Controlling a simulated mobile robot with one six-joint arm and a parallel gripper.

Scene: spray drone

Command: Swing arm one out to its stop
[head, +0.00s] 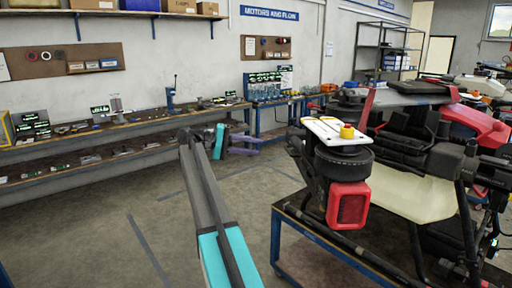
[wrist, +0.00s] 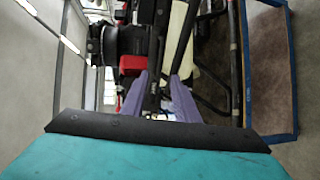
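The spray drone (head: 425,165) has red, black and cream parts and rests at the right of the head view. A folded black arm with a round dark motor (head: 342,163), a white plate with a yellow cap (head: 347,131) and a red box-like part (head: 347,205) is at its near left corner. No label tells me whether this is arm one. My gripper (head: 245,143) has purple fingers and is left of that corner, apart from it in the head view. In the wrist view my gripper (wrist: 159,76) is open, with dark drone parts showing beyond and between its fingers.
The drone stands on a blue-framed cart (head: 310,232); its frame shows right in the wrist view (wrist: 268,137). A workbench (head: 125,128) with small parts lines the left wall. A blue bench (head: 277,110) stands behind. The grey floor (head: 180,230) between is clear.

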